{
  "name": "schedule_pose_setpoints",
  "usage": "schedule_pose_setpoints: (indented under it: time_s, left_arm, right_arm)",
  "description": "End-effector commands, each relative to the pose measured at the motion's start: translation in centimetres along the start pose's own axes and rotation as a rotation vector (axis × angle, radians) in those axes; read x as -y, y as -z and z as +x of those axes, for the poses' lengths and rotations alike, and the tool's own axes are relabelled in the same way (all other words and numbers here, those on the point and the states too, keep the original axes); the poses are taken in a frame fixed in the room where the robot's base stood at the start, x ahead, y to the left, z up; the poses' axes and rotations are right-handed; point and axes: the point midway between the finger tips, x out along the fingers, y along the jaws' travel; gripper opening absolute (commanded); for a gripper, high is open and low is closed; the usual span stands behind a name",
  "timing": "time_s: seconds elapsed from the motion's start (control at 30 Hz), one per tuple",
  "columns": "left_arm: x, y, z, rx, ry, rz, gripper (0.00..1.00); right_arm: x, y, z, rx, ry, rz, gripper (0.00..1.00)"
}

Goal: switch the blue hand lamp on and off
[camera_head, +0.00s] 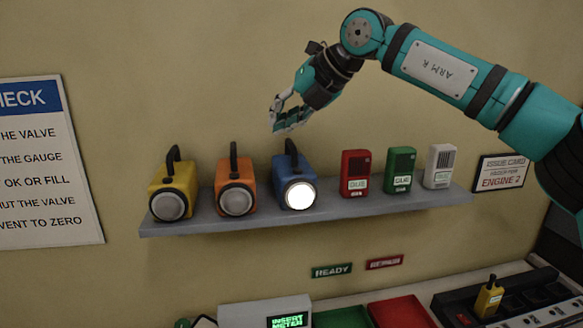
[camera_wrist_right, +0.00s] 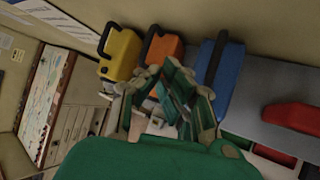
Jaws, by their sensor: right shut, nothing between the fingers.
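The blue hand lamp (camera_head: 293,178) stands upright on the grey wall shelf, with a black handle on top. Its round front lens glows bright white in the head view. In the right wrist view the blue lamp (camera_wrist_right: 219,70) is seen from above, beside my fingers. My right gripper (camera_head: 285,125) is shut and empty, above the blue lamp's handle and apart from it in the head view. Its fingers also show in the right wrist view (camera_wrist_right: 163,75). My left gripper is not in view.
An orange lamp (camera_head: 235,187) and a yellow lamp (camera_head: 175,188), both with dull grey lenses, stand left on the shelf (camera_head: 250,221). Red (camera_head: 355,170), green (camera_head: 399,168) and white (camera_head: 440,164) handheld units stand right. A red tray (camera_head: 402,311) lies below.

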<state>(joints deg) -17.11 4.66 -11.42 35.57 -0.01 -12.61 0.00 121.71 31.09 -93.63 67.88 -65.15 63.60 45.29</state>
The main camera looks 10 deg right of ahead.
Motion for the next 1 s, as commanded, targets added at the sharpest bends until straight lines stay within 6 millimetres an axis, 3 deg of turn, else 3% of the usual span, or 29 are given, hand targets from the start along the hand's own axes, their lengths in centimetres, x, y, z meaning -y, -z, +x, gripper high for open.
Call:
schedule_pose_setpoints:
  time_s: [0.1, 0.3, 0.73, 1.0]
  left_arm:
    - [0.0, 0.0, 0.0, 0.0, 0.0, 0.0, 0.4]
    - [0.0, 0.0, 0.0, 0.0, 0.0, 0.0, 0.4]
    - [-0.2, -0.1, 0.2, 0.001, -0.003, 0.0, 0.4]
    - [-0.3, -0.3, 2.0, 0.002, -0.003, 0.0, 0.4]
  right_arm:
    - [1.1, -1.4, -2.6, 0.037, 0.067, 0.011, 0.0]
    - [1.9, -2.1, -4.1, 0.056, 0.11, 0.023, 0.0]
    - [2.0, -2.0, -4.0, 0.056, 0.11, 0.022, 0.0]
    - [3.3, -0.9, -2.4, 0.056, 0.11, 0.023, 0.0]
